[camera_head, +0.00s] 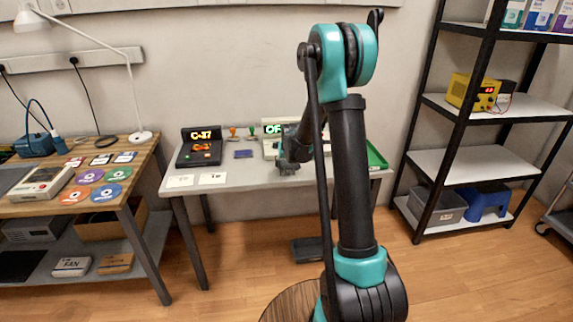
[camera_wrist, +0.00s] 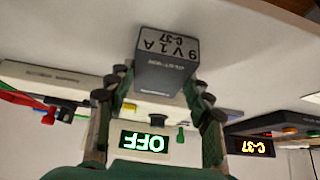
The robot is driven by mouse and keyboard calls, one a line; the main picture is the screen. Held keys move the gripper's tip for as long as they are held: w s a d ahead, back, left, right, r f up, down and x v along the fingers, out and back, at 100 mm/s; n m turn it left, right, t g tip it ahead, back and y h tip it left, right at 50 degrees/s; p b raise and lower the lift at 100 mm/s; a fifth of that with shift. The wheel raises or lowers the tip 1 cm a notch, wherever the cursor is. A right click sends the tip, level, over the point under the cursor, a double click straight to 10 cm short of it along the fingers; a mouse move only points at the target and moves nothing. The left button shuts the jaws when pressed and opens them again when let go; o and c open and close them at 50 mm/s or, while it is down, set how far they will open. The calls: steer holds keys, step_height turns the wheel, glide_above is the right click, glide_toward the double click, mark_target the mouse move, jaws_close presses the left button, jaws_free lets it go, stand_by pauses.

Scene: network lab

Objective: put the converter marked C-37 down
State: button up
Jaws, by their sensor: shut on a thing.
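The converter (camera_wrist: 165,68) is a dark box with a grey label reading "9 V 1 A" and "C-37", inverted in the wrist view. My gripper (camera_wrist: 165,88) is shut on it, one finger on each side. In the head view my gripper (camera_head: 287,168) is low over the light grey table (camera_head: 235,177), near its front edge, in front of the device with the green "OFF" display (camera_head: 272,128). I cannot make out the converter apart from the gripper there, nor whether it touches the table. My arm hides part of the table.
A black unit with an orange "C-37" display (camera_head: 206,134) stands at the table's left. Two white cards (camera_head: 212,178) lie at the front left, and a small blue item (camera_head: 243,154) lies behind them. A green tray (camera_head: 376,158) is at the right. The front strip between cards and gripper looks clear.

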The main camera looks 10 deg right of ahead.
steer(key=o, duration=1.4)
steer(key=shift+f, duration=0.1)
steer(key=v, duration=1.2)
steer(key=s+d+f, duration=0.1)
steer(key=s+f, duration=0.1)
steer(key=s, duration=0.9)
steer(key=s+d+f+g, duration=0.1)
steer(key=s+f, duration=0.2)
steer(key=s, duration=0.9)
steer(key=s+d+f+g, duration=0.1)
steer(key=s+d+f, duration=0.1)
steer(key=s, duration=0.9)
steer(key=shift+s+f, duration=0.2)
steer(key=shift+s, duration=0.2)
